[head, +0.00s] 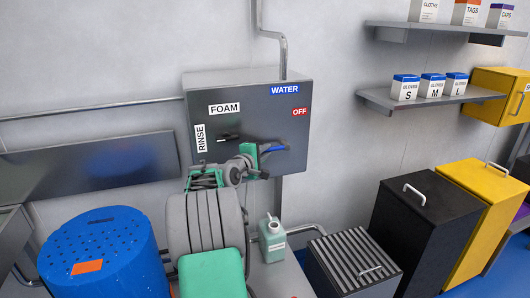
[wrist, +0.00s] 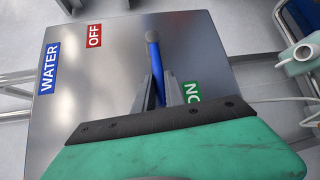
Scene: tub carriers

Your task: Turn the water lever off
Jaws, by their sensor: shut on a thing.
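The blue water lever (head: 274,150) is on the right part of the steel panel, below the red OFF label (head: 300,112) and the blue WATER label (head: 284,90). In the wrist view the lever (wrist: 154,62) runs from a round grey end (wrist: 153,32) down between my fingers. My gripper (head: 260,151) is shut on the lever, with a finger on either side in the wrist view (wrist: 158,80). The green ON label (wrist: 192,92) is just right of the fingers there, close to the gripped part. The OFF label (wrist: 95,35) is farther away, at upper left.
A blue perforated tub (head: 100,250) is at left; a grey slatted bin (head: 350,262) and black bin (head: 425,215) are at right.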

